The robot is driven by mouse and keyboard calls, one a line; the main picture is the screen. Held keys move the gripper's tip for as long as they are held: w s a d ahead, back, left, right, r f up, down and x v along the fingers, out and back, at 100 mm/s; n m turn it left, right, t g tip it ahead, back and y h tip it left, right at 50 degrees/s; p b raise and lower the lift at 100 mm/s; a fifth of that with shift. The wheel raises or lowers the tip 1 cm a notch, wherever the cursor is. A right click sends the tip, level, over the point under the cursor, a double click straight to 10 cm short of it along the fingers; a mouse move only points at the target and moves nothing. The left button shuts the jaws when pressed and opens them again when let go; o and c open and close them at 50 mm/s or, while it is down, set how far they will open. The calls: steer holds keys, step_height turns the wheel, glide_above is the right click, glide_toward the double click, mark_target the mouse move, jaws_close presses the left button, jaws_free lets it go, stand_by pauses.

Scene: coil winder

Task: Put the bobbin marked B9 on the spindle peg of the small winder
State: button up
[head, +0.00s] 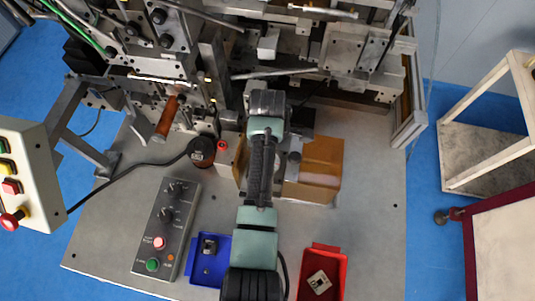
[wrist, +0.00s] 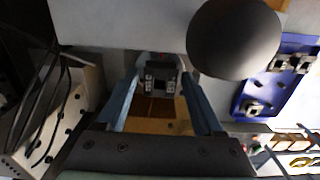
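My gripper shows in the wrist view (wrist: 162,85), its two blue-grey fingers closed in on a small dark, square-ended block with a dark centre (wrist: 160,77), which looks like a bobbin. No marking is readable on it. It hangs over brown surfaces and shadow. In the head view my arm reaches up to the machine and hides the gripper and the held piece. I cannot make out the small winder's spindle peg.
A red bin (head: 333,262) with a pale square part (head: 319,282) and a control box (head: 157,238) are nearer. The machine (head: 340,50) fills the back. The table's right side is clear.

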steer(key=shift+o, duration=0.6)
steer(key=shift+r, duration=0.2)
step_height(320, 180, up, 13)
steer(key=p, duration=0.2)
steer(key=shift+f+p, duration=0.15)
steer(key=shift+p, duration=0.25)
